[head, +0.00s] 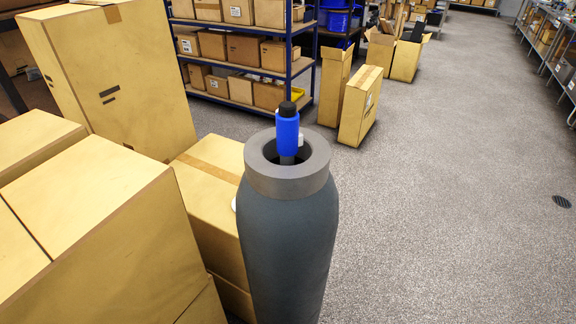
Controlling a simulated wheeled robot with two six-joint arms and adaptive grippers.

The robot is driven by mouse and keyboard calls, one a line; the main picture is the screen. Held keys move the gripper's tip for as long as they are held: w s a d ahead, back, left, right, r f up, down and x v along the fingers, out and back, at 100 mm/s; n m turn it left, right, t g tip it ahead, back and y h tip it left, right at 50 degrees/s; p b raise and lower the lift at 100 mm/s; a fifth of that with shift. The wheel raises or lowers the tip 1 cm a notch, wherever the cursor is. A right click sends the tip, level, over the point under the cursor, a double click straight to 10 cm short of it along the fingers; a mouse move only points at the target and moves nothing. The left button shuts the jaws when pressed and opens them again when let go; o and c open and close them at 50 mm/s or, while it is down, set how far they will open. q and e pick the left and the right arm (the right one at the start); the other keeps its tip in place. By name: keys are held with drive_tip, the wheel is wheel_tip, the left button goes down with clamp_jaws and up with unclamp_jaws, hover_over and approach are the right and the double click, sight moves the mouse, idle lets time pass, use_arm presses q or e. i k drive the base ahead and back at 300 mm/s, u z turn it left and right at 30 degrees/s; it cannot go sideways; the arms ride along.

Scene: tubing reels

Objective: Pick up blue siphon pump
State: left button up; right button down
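The blue siphon pump (287,134) has a blue body with a black cap on top and a small white part at its right side. It stands roughly upright in the open mouth of a tall dark grey bottle-shaped vessel (288,240), in the middle of the head view. Its lower end goes down inside the grey collar and is hidden. Neither of my grippers is in view, and nothing touches the pump's upper part.
Cardboard boxes (90,215) crowd the left, and one box (215,170) stands close behind the vessel. A tall carton (110,75) and a blue-framed shelf (240,55) stand farther back. Smaller cartons (358,108) stand beyond. The grey floor (450,200) to the right is open.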

sight(289, 139)
drive_tip(key=u, duration=0.75)
drive_tip(key=k, duration=0.65)
drive_tip(key=u, duration=0.7)
